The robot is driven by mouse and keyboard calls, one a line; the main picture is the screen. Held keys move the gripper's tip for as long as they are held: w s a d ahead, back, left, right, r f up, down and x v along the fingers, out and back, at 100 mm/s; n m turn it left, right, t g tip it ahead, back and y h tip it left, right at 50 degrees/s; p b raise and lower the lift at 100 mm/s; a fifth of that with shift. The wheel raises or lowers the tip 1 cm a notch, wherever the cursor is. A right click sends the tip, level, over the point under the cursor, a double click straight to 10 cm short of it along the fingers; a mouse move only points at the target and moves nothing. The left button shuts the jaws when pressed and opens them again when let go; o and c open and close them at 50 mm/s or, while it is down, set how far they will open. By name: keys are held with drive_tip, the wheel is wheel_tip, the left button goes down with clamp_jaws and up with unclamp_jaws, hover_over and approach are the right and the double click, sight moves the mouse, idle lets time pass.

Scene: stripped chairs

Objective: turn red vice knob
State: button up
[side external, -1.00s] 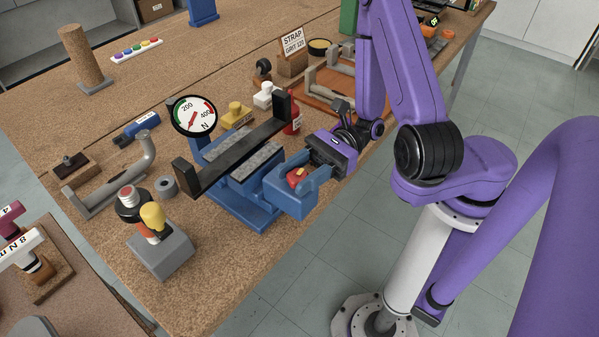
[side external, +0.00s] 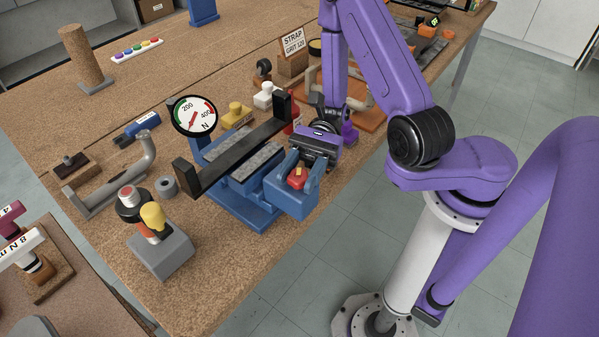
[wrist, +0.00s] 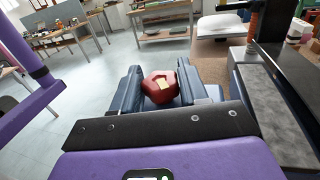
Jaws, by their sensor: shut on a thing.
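The red vice knob (side external: 297,178) sits at the front end of the blue vice (side external: 246,206), with a yellow mark on its face. In the wrist view the red knob (wrist: 160,86) lies between two blue fingers. My gripper (side external: 303,176) is shut on the knob, one finger on each side.
A grey ring (side external: 167,187) and a bent grey handle (side external: 118,182) lie farther left. A red bottle partly shows behind the vice. The table's front edge is close to the knob.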

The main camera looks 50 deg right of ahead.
drive_tip(key=shift+w+n+g, duration=0.15)
drive_tip(key=shift+n+g, duration=0.45)
drive_tip(key=shift+g, duration=0.3)
drive_tip(key=shift+h, duration=0.3)
drive_tip(key=o, duration=1)
drive_tip(key=shift+c, duration=0.2)
drive_tip(key=shift+d, duration=0.1)
drive_tip(key=v, duration=1.7)
drive_tip(key=shift+w+d, duration=0.1)
drive_tip(key=shift+w, duration=0.1)
